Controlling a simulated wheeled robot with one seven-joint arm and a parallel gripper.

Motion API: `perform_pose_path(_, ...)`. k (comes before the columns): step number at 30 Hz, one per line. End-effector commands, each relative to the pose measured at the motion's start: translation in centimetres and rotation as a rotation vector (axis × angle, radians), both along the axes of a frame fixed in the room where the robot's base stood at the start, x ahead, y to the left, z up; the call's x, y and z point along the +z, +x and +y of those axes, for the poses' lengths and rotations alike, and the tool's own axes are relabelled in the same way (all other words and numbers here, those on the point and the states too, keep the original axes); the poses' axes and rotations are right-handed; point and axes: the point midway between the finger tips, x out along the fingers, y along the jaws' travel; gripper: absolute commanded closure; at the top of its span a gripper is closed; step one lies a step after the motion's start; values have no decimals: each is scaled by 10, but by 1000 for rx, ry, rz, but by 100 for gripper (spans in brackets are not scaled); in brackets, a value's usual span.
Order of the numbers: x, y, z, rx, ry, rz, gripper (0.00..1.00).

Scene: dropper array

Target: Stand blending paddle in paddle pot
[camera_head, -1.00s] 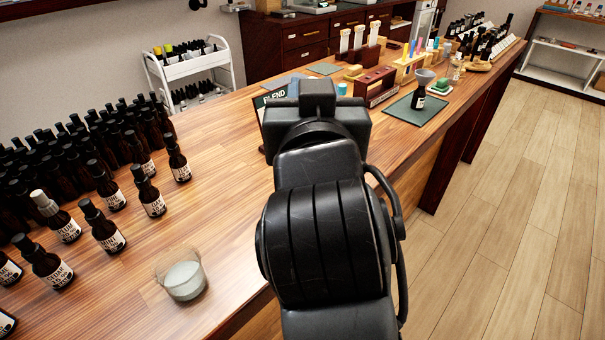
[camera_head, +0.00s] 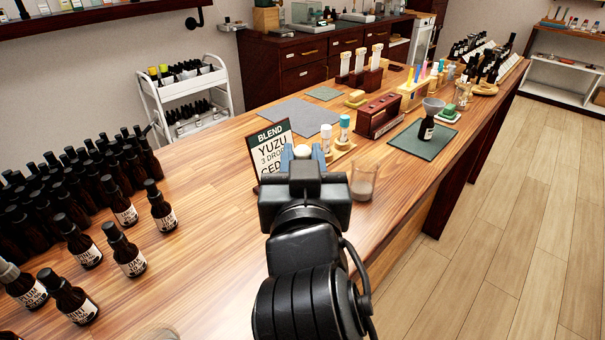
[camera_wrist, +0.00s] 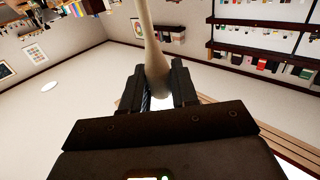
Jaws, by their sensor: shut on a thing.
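My gripper (camera_wrist: 157,88) is shut on a pale, cream-coloured handle, taken as the blending paddle (camera_wrist: 148,35), which runs up out of the top of the wrist view. In the head view my gripper (camera_head: 303,154) is over the table, in front of the blend sign, with a small pale tip of the paddle (camera_head: 302,150) between the fingers. A clear cup with greyish contents (camera_head: 363,181) stands just right of my gripper. Another cup (camera_head: 162,334) is cut off at the bottom edge. I cannot tell which is the paddle pot.
The blend sign (camera_head: 269,150) stands behind and left of my gripper. White-and-blue vials (camera_head: 344,130) and a dark red rack (camera_head: 380,116) stand beyond. Dark bottles (camera_head: 75,190) crowd the left. Bare wood (camera_head: 215,215) lies between bottles and arm.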

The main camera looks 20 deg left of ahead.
Motion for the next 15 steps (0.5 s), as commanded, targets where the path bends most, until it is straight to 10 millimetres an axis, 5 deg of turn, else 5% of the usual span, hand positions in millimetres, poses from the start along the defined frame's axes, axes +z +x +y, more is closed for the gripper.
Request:
perform_pose_path(6, -27, 0, 0, 0, -2, 2, 100)
perform_pose_path(15, -30, 0, 0, 0, 0, 1, 100)
